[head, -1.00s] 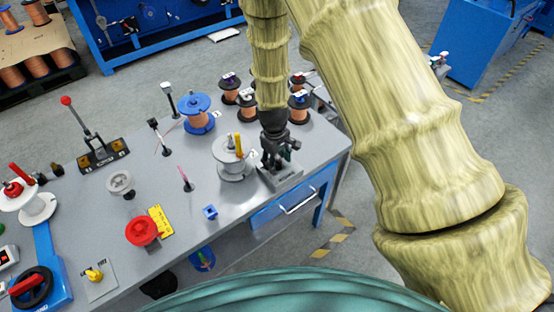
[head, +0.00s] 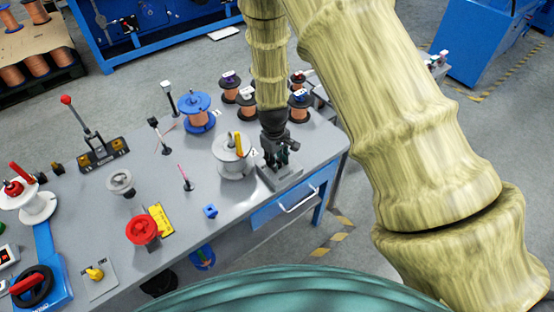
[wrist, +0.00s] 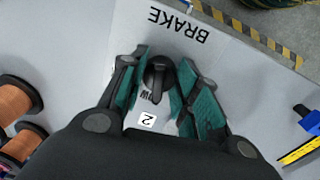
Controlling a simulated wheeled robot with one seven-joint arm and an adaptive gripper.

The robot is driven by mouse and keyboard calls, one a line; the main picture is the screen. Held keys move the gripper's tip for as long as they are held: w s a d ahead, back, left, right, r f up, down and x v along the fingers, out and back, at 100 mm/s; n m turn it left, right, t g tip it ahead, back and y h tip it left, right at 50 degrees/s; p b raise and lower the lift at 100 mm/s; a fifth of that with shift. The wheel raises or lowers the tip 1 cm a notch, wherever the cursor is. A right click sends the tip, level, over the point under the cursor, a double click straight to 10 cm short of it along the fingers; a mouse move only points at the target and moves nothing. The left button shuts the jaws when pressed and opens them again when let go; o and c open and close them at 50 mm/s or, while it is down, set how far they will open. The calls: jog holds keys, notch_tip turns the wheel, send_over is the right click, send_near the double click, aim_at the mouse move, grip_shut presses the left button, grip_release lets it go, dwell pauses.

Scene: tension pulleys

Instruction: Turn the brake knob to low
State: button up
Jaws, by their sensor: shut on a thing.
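The black brake knob (wrist: 158,78) sits on a light grey plate (wrist: 205,65) marked BRAKE, which reads upside down in the wrist view. The knob's bar points toward the bottom of that view, slightly right. Part of a small word shows beside the knob, mostly covered by the knob and a finger. My gripper (wrist: 160,82) is shut on the knob, with one green-padded finger on each side. In the head view my gripper (head: 278,156) is low over the plate (head: 282,178) at the table's right end; the knob is hidden there.
A white spool (head: 232,158) with a yellow handle stands close left of my gripper. Copper wire spools (head: 247,104) stand behind it. The front right tabletop is mostly clear.

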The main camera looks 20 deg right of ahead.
jog(key=shift+m, duration=1.5)
jog(key=o, duration=1)
jog(key=shift+r, duration=0.1)
jog(key=r, duration=0.8)
jog(key=a+r, duration=0.1)
jog(key=r, duration=0.2)
jog(key=shift+r, duration=0.4)
